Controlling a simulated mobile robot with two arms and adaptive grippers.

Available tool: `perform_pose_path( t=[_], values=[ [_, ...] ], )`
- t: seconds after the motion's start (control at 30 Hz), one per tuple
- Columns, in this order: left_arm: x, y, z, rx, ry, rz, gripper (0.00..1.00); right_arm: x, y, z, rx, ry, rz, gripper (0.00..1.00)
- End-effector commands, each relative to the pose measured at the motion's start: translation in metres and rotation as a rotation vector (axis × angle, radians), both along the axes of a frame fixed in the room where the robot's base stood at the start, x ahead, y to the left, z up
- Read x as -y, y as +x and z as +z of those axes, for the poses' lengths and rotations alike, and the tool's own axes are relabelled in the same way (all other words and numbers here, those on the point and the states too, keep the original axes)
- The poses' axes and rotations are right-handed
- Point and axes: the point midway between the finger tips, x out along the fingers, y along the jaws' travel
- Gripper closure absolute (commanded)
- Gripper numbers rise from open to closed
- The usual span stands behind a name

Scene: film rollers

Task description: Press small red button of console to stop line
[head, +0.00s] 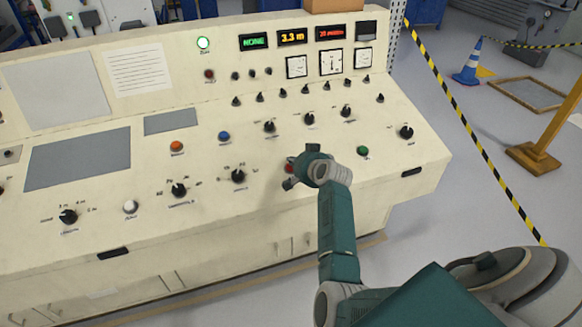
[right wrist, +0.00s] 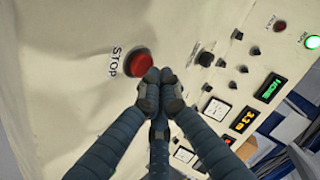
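The red button (right wrist: 138,61) labelled STOP sits on the cream sloping panel of the console (head: 90,206). In the head view only part of the red button (head: 289,169) shows behind my right gripper (head: 294,170). In the right wrist view the fingertips of my right gripper (right wrist: 159,84) are together and empty, right by the button's lower right edge. I cannot tell whether they touch it. A smaller dark red button or lamp (head: 209,74) is on the upright back panel. My left gripper is not in view.
A green button (head: 363,151), a blue button (head: 224,136), an orange button (head: 177,147) and several black knobs surround the spot. Lit displays (head: 292,38) and a glowing green lamp (head: 203,43) are on the back panel. Striped tape (head: 470,122) and a yellow post (head: 541,150) stand right.

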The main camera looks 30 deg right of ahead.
Motion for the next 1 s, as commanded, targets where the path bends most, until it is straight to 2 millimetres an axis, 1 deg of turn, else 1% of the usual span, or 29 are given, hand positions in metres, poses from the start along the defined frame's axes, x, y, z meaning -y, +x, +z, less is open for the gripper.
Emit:
perform_pose_path(
  t=[0.07, 0.47, 1.0],
  values=[
    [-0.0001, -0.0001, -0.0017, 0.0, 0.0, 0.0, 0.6, 0.0003, 0.0005, -0.0033, 0.0, 0.0, 0.0, 1.0],
    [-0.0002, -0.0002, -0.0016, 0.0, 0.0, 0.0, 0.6, 0.0005, 0.0006, -0.0033, 0.0, 0.0, 0.0, 1.0],
    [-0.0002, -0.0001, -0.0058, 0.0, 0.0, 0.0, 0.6, 0.001, 0.0019, -0.0096, 0.0, 0.0, 0.0, 1.0]
  ],
)
